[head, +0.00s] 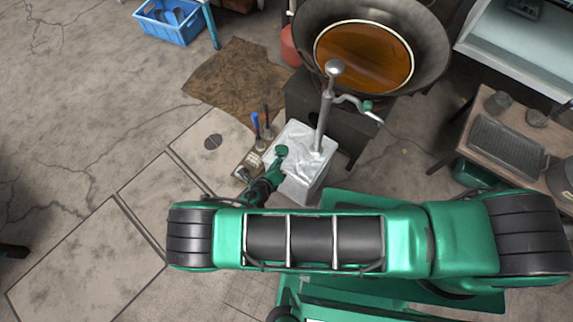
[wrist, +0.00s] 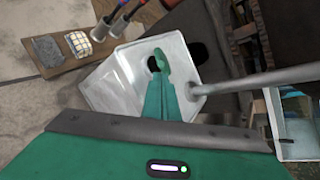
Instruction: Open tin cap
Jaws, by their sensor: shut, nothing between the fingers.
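The tin is a pale, squarish metal can (head: 318,177) standing upright below the wok in the head view. It also shows in the wrist view as a white box (wrist: 104,85). My green gripper (head: 281,151) is over the left part of the tin's top. In the wrist view my gripper's fingertips (wrist: 161,58) are together and empty. A small dark round spot on the tin's top (wrist: 153,64) shows just left of the fingertips, partly hidden by them. I cannot tell whether it is a cap or an opening, or whether the fingers touch it.
A metal pump (head: 326,112) with a crank rises from the tin's right side. A large wok of brown liquid (head: 363,58) sits behind. A small board with handled tools (head: 248,161) lies left of the tin. A wooden table (head: 462,138) stands right.

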